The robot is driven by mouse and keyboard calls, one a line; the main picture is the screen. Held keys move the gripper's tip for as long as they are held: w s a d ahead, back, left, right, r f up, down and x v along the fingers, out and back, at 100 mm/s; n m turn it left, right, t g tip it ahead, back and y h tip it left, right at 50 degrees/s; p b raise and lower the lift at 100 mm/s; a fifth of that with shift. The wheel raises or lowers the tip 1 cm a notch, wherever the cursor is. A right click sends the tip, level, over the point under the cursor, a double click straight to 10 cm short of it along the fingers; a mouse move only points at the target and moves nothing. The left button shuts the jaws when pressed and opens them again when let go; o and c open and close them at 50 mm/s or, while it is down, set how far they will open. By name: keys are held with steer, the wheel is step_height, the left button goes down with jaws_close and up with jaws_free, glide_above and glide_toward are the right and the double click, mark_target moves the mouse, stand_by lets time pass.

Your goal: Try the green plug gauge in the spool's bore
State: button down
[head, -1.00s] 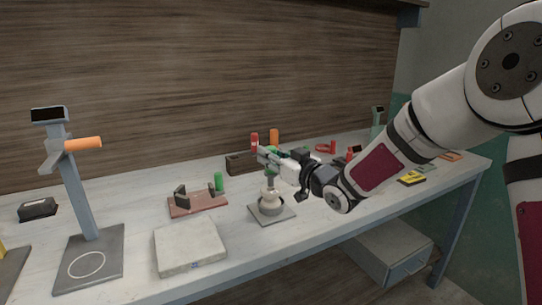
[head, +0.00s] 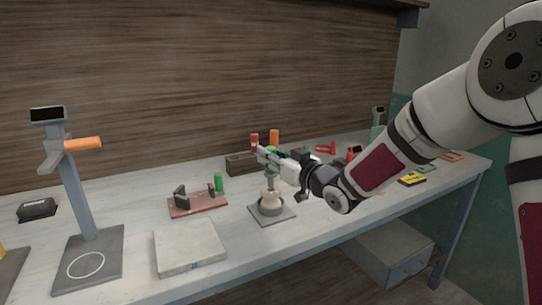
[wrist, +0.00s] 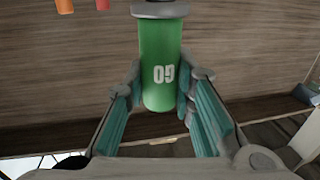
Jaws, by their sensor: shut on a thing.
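The green plug gauge (wrist: 161,65) is a green cylinder with a "GO" mark, upside down in the wrist view, and a grey collar at the picture's top. My gripper (head: 271,158) is shut on it, with one finger on each side in the wrist view (wrist: 160,90). The pale spool (head: 270,201) stands upright on a grey square plate (head: 287,215). The gauge's grey lower part (head: 270,173) hangs upright right above the spool. I cannot tell whether its tip is inside the bore, which is hidden.
A pink-brown stand (head: 197,207) with dark blocks and another green cylinder (head: 218,182) are left of the spool. A pale slab (head: 188,247) lies in front. A post (head: 79,190) with an orange handle stands at far left. A dark rack (head: 240,164) is behind.

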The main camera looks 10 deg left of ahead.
mark_target(271, 147)
steer(key=shift+f+b, duration=2)
steer(key=shift+f, duration=0.55)
stand_by(1.4)
steer(key=shift+r+p, duration=2.65)
steer(key=shift+r, duration=1.8)
